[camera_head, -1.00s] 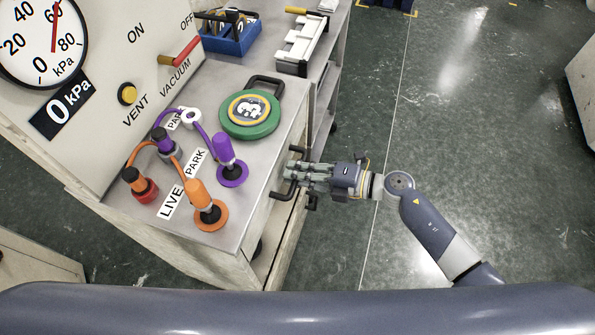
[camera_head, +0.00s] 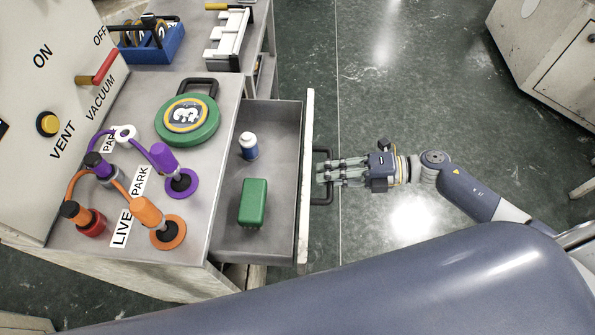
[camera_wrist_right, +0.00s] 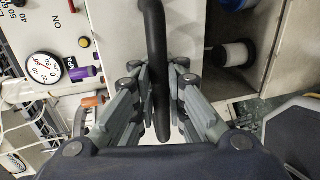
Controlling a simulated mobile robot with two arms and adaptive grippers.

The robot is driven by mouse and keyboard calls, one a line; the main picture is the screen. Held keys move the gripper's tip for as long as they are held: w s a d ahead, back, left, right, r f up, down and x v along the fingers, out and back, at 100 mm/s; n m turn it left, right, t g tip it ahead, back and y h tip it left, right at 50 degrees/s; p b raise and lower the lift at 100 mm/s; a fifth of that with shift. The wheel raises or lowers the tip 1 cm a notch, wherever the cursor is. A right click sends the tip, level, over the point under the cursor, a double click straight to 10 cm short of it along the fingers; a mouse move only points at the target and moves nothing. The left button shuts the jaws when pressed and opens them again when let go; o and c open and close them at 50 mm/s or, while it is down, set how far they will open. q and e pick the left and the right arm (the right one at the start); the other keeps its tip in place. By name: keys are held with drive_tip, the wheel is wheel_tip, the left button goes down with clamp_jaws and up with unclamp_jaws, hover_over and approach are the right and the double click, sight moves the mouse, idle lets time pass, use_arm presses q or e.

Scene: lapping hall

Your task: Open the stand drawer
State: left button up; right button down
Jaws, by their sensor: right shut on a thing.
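The stand drawer (camera_head: 228,243) is pulled out from the right side of the stand (camera_head: 205,205). Inside it lie a green block (camera_head: 253,203) and a small white and blue bottle (camera_head: 248,147). My right gripper (camera_head: 324,172) is at the black drawer handle (camera_head: 322,201) on the drawer's outer face. In the right wrist view the handle (camera_wrist_right: 156,50) runs between the fingers of my right gripper (camera_wrist_right: 158,100), which are shut on it. My left gripper is not in view.
On the stand top are a green round disc (camera_head: 188,118) with a black handle, and purple (camera_head: 164,158) and orange (camera_head: 148,212) hose plugs. A blue caddy (camera_head: 150,48) and white rack (camera_head: 229,40) stand behind. Open floor (camera_head: 385,100) lies to the right.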

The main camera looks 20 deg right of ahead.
drive_tip(key=shift+f+b+v, duration=0.2)
drive_tip(key=shift+f+v, duration=0.05)
drive_tip(key=shift+v, duration=1.05)
drive_tip(key=shift+f+b+v, duration=0.15)
drive_tip(key=shift+f+v, duration=0.05)
drive_tip(key=shift+v, duration=1.15)
drive_tip(key=shift+d, duration=0.1)
drive_tip(key=c, duration=1.6)
unclamp_jaws()
drive_tip(key=shift+c, duration=0.2)
drive_tip(key=shift+d, duration=0.1)
drive_tip(key=v, duration=1.1)
drive_tip(key=shift+d, duration=0.35)
drive_tip(key=shift+s, duration=0.15)
